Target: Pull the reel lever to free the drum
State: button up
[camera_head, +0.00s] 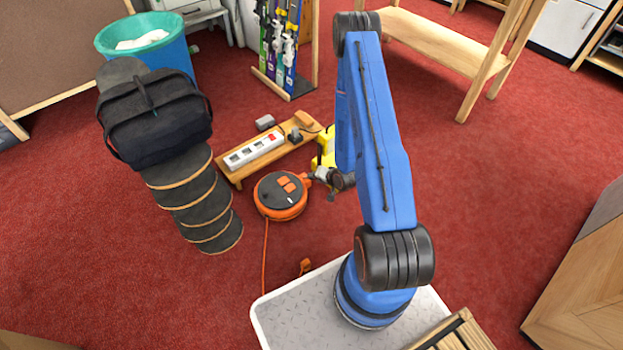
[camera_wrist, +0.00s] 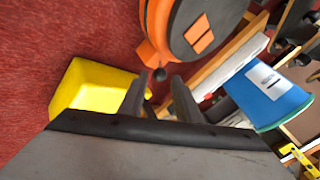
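The orange and black cable reel (camera_head: 281,196) lies on the red carpet, with orange patches on its dark top. It also shows at the top of the wrist view (camera_wrist: 190,30). An orange lever (camera_wrist: 150,55) with a small dark knob sticks out from its rim toward my gripper. My gripper (camera_head: 318,177) is low beside the reel's right side. In the wrist view my gripper's two fingers (camera_wrist: 158,82) stand apart, with the knob at the gap between their tips. Whether they touch the knob is unclear. In the head view the lever is mostly hidden by the gripper.
A wooden board with a white power strip (camera_head: 254,150) lies behind the reel. A yellow object (camera_head: 326,146) stands close behind my gripper. A dark bag (camera_head: 155,115) on a banded dark roll is at left. An orange cable runs forward from the reel. Carpet at right is clear.

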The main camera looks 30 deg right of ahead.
jog(key=v, duration=0.9)
jog(key=shift+s, duration=0.2)
jog(key=shift+r, duration=0.15)
